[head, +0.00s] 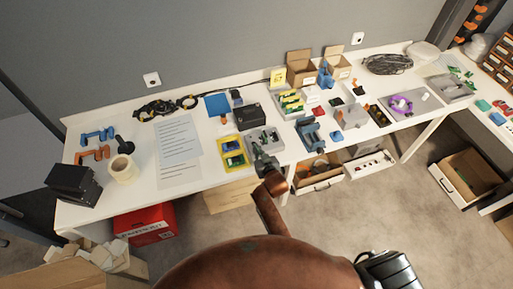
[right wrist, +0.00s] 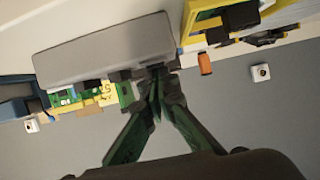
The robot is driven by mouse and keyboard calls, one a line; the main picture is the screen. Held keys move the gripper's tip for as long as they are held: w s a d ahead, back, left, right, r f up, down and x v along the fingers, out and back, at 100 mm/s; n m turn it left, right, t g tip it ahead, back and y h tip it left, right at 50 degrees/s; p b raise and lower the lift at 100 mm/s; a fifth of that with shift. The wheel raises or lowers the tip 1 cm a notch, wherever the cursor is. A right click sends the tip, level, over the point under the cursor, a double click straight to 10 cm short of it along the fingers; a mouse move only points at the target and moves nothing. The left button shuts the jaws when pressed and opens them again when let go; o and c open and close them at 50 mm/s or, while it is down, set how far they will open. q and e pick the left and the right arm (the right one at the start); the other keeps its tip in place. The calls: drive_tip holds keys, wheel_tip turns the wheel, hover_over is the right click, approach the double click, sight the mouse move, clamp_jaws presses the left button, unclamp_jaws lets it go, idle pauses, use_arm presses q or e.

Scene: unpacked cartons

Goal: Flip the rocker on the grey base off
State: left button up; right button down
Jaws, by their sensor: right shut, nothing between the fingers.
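The grey base (head: 274,147) lies near the front edge of the white table in the head view, with small dark and green parts on it. In the right wrist view the grey base (right wrist: 95,52) is seen close up and low along its surface. My right gripper (head: 262,163) is at its front part in the head view. In the right wrist view the green fingers of my right gripper (right wrist: 156,88) are closed together, empty, against or just in front of dark parts on the base. The rocker cannot be made out; the fingers may hide it. My left gripper is not in view.
A yellow tray (head: 224,160) with boards lies just left of the base, and a black box (head: 250,117) stands behind it. A blue-grey vise-like device (head: 308,133) is to the right. Paper sheets (head: 176,140) lie left.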

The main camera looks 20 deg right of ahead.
drive_tip(key=shift+r+p, duration=0.8)
drive_tip(key=shift+p, duration=0.1)
drive_tip(key=shift+s, duration=0.15)
drive_tip(key=v, duration=1.1)
drive_tip(key=shift+s, duration=0.35)
drive_tip(key=shift+r, duration=0.15)
